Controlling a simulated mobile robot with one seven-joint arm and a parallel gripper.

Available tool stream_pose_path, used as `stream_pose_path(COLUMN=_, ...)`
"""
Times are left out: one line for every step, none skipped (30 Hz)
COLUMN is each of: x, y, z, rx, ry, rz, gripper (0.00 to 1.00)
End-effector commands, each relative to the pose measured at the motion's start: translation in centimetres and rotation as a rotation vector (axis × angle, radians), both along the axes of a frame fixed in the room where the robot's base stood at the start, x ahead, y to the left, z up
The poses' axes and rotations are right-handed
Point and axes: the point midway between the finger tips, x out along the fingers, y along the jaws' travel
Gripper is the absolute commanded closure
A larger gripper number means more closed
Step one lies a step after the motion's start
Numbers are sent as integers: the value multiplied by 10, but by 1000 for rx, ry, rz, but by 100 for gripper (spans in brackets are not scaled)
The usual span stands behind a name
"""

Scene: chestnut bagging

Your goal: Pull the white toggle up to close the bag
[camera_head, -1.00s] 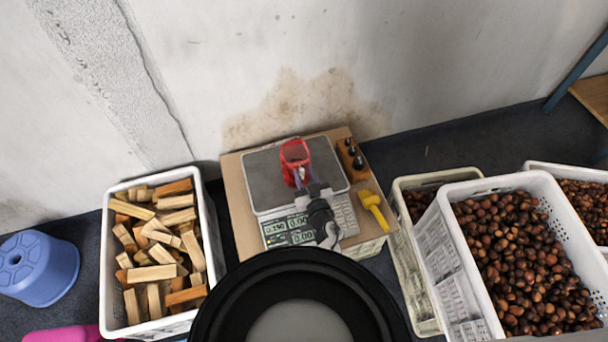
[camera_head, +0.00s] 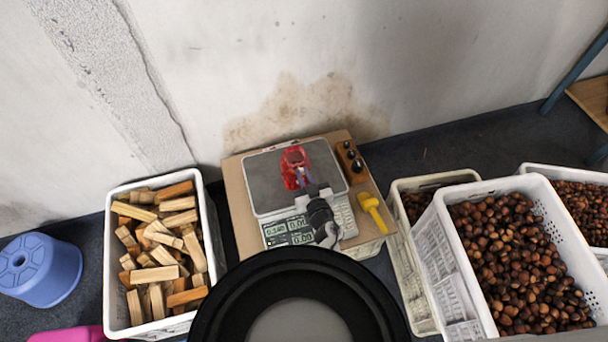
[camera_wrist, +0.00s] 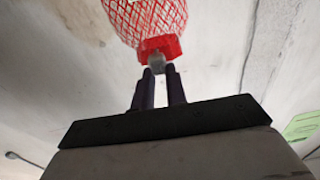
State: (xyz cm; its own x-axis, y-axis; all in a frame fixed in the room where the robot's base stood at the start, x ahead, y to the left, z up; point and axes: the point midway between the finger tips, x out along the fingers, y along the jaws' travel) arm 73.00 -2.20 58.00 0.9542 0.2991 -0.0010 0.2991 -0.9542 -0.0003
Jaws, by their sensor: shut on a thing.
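The red mesh bag (camera_head: 292,165) is at the scale's plate in the head view, just ahead of my gripper (camera_head: 304,182). In the wrist view the bag's red and white net (camera_wrist: 148,18) bulges above a red collar (camera_wrist: 160,46). A small pale grey-white piece, apparently the toggle (camera_wrist: 157,63), sits at the collar between the tips of my gripper (camera_wrist: 158,72). The two dark fingers are close together on it. The toggle is too small to make out in the head view. The bag's contents cannot be told.
The scale (camera_head: 263,195) stands on a brown board, its display lit. A wooden block with dark knobs (camera_head: 351,160) and a yellow tool (camera_head: 373,210) lie to its right. A crate of wood pieces (camera_head: 112,292) stands left, and a white crate of chestnuts (camera_head: 447,262) right.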

Motion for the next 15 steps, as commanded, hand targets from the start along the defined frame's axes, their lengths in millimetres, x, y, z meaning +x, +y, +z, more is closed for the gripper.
stream_pose_path(x=0, y=0, z=15, rx=0, ry=0, rz=1, gripper=100)
stream_pose_path(x=0, y=0, z=19, rx=-1, ry=0, rz=1, gripper=100)
stream_pose_path(x=0, y=0, z=23, rx=-1, ry=0, rz=0, gripper=100)
stream_pose_path(x=0, y=0, z=26, rx=-1, ry=-1, rz=0, gripper=100)
stream_pose_path(x=0, y=0, z=28, rx=-1, ry=-1, rz=0, gripper=100)
stream_pose_path(x=0, y=0, z=30, rx=0, ry=-1, rz=-1, gripper=100)
stream_pose_path(x=0, y=0, z=30, rx=0, ry=-1, rz=-1, gripper=100)
stream_pose_path(x=0, y=-1, z=30, rx=0, ry=-1, rz=-1, gripper=100)
stream_pose_path(x=0, y=0, z=30, rx=0, ry=-1, rz=-1, gripper=100)
stream_pose_path(x=0, y=0, z=29, rx=0, ry=-1, rz=-1, gripper=100)
stream_pose_path(x=0, y=0, z=29, rx=1, ry=-2, rz=-1, gripper=100)
stream_pose_path(x=0, y=0, z=28, rx=1, ry=-2, rz=-1, gripper=100)
stream_pose_path(x=0, y=0, z=28, rx=1, ry=-2, rz=-1, gripper=100)
stream_pose_path(x=0, y=0, z=28, rx=1, ry=-2, rz=-1, gripper=100)
stream_pose_path(x=0, y=0, z=28, rx=1, ry=-2, rz=-1, gripper=100)
